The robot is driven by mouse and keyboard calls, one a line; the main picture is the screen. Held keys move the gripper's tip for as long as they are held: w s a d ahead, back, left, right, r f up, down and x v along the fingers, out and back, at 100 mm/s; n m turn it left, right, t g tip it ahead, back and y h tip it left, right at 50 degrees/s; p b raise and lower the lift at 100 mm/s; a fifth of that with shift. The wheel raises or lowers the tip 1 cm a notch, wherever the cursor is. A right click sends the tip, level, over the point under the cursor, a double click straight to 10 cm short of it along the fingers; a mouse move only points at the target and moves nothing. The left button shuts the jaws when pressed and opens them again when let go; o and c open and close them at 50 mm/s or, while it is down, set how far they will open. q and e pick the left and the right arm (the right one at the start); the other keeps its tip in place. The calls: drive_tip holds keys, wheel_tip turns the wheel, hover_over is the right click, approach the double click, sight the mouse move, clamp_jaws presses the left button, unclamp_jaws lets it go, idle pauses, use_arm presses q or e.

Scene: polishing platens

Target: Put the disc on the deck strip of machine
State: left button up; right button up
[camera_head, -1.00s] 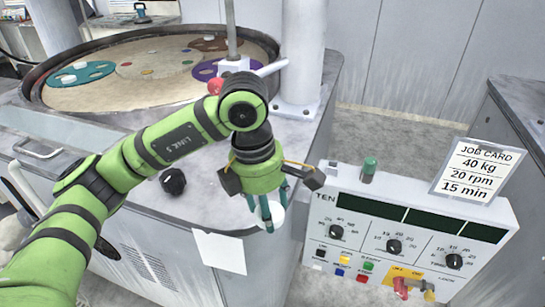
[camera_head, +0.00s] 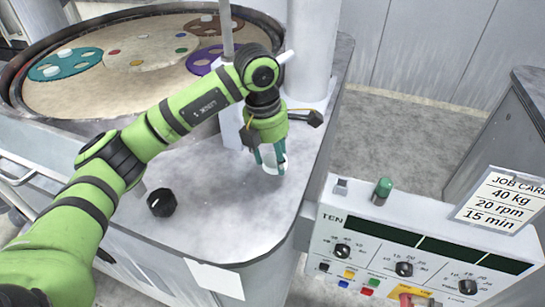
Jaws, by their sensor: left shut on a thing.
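The gripper points down over the grey deck strip (camera_head: 235,215) of the machine, at the foot of the white column. I cannot tell whether the disc touches the deck or hangs just above it. My right gripper is not in view.
A black knob (camera_head: 161,202) stands on the deck to the left. The round platen (camera_head: 120,90) with coloured carriers lies behind. The white column (camera_head: 304,60) rises behind the gripper. The control panel (camera_head: 420,245) and job card (camera_head: 503,198) are at right. The deck's front is clear.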

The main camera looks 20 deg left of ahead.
sight(273, 154)
use_arm(q)
drive_tip(key=w+f, duration=0.1)
drive_tip(key=w+a, duration=0.1)
drive_tip(key=shift+w+f+p, duration=0.35)
drive_tip(key=shift+w, duration=0.05)
drive_tip(key=shift+f, duration=0.35)
wheel_tip(273, 154, down, 2)
drive_tip(key=shift+f+p, duration=0.2)
drive_tip(key=shift+p, duration=0.7)
drive_tip(key=shift+f, duration=0.6)
drive_tip(key=o, duration=1.2)
drive_tip(key=shift+o, duration=0.2)
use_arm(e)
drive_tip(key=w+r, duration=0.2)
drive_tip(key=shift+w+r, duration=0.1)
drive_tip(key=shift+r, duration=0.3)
